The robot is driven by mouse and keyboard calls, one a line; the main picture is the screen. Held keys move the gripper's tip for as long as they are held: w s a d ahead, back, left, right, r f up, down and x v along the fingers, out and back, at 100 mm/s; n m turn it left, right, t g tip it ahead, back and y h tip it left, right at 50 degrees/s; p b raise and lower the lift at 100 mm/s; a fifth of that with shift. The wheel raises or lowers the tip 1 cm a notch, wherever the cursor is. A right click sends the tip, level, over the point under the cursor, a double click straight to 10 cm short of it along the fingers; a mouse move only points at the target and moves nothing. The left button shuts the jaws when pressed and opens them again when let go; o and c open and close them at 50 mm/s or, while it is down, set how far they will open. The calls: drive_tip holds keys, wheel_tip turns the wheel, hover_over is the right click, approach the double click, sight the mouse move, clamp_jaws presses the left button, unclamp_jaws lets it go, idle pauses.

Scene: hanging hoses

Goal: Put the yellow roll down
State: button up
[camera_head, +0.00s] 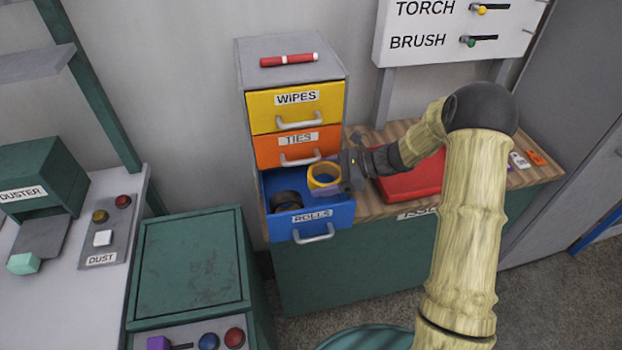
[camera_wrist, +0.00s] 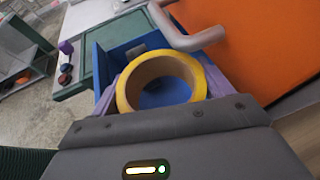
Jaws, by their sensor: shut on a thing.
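The yellow roll (camera_head: 323,176) is at the open blue drawer labelled ROLLS (camera_head: 313,220), toward its right rear. It also shows in the wrist view (camera_wrist: 201,82), between the purple fingers of my gripper (camera_wrist: 160,90). My gripper (camera_head: 326,187) is shut on the roll, coming in from the right. I cannot tell whether the roll touches the drawer floor. A black roll (camera_head: 286,201) lies in the drawer to the left of the yellow roll.
Above the drawer are the shut orange TIES drawer (camera_head: 297,147) and yellow WIPES drawer (camera_head: 296,107); their handles stick out. A red marker (camera_head: 288,60) lies on the cabinet top. A red case (camera_head: 411,182) lies on the wooden counter at the right.

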sight(310, 182)
drive_tip(key=a, duration=0.1)
drive_tip(key=s+a, duration=0.1)
drive_tip(key=a, duration=0.1)
drive_tip(key=shift+a+r, duration=0.1)
drive_tip(key=shift+w+f+p, duration=0.1)
drive_tip(key=shift+f+p, duration=0.25)
drive_tip(key=shift+p, duration=0.05)
drive_tip(key=shift+f+b, duration=0.3)
drive_tip(key=shift+f, duration=0.2)
drive_tip(key=o, duration=0.8)
drive_tip(key=shift+c, duration=0.2)
drive_tip(key=shift+r, duration=0.15)
